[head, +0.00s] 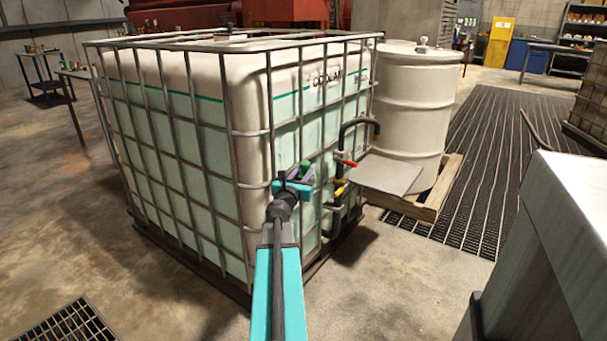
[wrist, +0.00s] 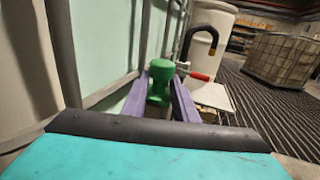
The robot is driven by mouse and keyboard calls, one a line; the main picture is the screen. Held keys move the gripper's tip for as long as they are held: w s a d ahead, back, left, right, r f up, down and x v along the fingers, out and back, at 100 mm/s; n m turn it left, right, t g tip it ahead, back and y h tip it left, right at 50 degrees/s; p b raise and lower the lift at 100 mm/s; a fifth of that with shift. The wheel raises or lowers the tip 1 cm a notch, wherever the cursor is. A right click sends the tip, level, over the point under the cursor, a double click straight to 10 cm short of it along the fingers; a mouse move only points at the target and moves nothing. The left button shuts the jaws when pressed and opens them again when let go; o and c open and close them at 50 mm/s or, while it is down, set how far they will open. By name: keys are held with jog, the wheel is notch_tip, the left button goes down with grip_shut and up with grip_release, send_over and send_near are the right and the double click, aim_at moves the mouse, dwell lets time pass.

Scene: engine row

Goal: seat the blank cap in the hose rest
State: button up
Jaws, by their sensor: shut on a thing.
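My gripper (head: 298,174) is beside the front of the caged coolant tank in the head view. In the wrist view its two purple fingers (wrist: 160,102) are shut on a green cap-like piece with a rounded top, which I take for the blank cap (wrist: 159,82). A bit of its green also shows in the head view (head: 305,165). The cap's lower part is hidden between the fingers. I cannot clearly make out the hose rest. A black bent hose (head: 358,124) stands to the right of the gripper; it also shows in the wrist view (wrist: 205,38).
The coolant tank's metal cage (head: 233,130) is close to the gripper. A red handle (head: 349,163) and a yellow fitting (head: 340,188) are just right of it. A grey plate (head: 384,174) juts out by the white drum (head: 415,105). Open floor lies in front.

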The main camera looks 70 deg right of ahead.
jog(key=o, duration=1.1)
jog(key=shift+o, duration=0.2)
jog(key=shift+s+a+p, duration=0.15)
jog(key=shift+a, duration=1.2)
jog(key=shift+s+a+p, duration=0.15)
jog(key=shift+a, duration=1.2)
jog(key=a+p, duration=0.3)
jog(key=p, duration=0.3)
jog(key=shift+r+p, duration=0.1)
jog(key=shift+p, duration=0.25)
jog(key=p, duration=0.4)
jog(key=shift+s+a+p, duration=0.15)
jog(key=shift+a+p, duration=0.15)
jog(key=shift+p, duration=0.1)
jog(key=a+p, duration=0.2)
jog(key=p, duration=0.5)
jog(key=shift+p, duration=0.4)
